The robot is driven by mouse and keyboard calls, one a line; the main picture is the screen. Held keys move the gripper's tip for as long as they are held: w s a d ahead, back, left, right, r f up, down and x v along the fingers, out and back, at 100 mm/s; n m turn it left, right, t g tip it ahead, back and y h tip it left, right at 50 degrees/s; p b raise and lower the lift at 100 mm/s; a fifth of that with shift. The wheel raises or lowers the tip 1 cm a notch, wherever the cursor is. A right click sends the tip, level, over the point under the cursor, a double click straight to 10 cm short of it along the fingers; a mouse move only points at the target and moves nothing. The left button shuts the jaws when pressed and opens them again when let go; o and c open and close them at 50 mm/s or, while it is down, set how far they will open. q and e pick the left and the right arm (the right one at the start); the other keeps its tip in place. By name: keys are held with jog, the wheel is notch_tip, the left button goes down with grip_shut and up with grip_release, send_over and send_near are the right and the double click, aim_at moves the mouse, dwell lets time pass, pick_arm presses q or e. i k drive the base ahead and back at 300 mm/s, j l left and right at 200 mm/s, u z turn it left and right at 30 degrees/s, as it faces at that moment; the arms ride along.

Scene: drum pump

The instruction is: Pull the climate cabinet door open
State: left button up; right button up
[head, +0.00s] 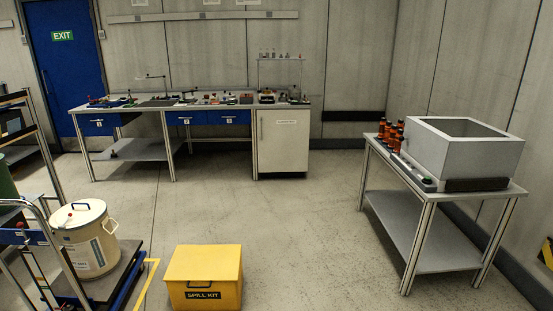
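A white cabinet (283,148) stands under the right end of the long bench against the back wall. It looks like the climate cabinet, but its small label (286,122) is too small to read. Its front door appears shut, flush with the cabinet. A dark upright handle (261,128) shows near the door's left edge. Neither of my grippers is in view, so their state and distance from the cabinet do not show.
The long bench (150,107) has blue drawers and small items on top. A yellow spill kit box (204,268) sits on the floor in front. A drum (88,240) stands at left. A grey table (428,187) stands at right. The middle floor (240,208) is clear up to the cabinet.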

aim_at(283, 134)
jog(key=i+l+z, duration=0.1)
jog(key=i+z, duration=0.25)
jog(key=i, duration=0.75)
jog(key=i+j+z, duration=0.3)
jog(key=i, duration=0.75)
jog(key=i+u, duration=0.2)
jog(key=i, duration=0.3)
jog(key=i+u, duration=0.2)
jog(key=i, duration=0.25)
jog(key=i+l+u, duration=0.15)
jog(key=i, duration=0.35)
jog(key=i+l+u, duration=0.2)
jog(key=i, duration=0.25)
jog(key=i+l+u, duration=0.2)
jog(key=i, duration=0.25)
jog(key=i+j+u, duration=0.25)
jog(key=i+u, duration=0.15)
jog(key=i, duration=0.3)
jog(key=i+u, duration=0.35)
jog(key=i, duration=0.4)
jog(key=i+j, duration=0.45)
jog(key=z, duration=1.25)
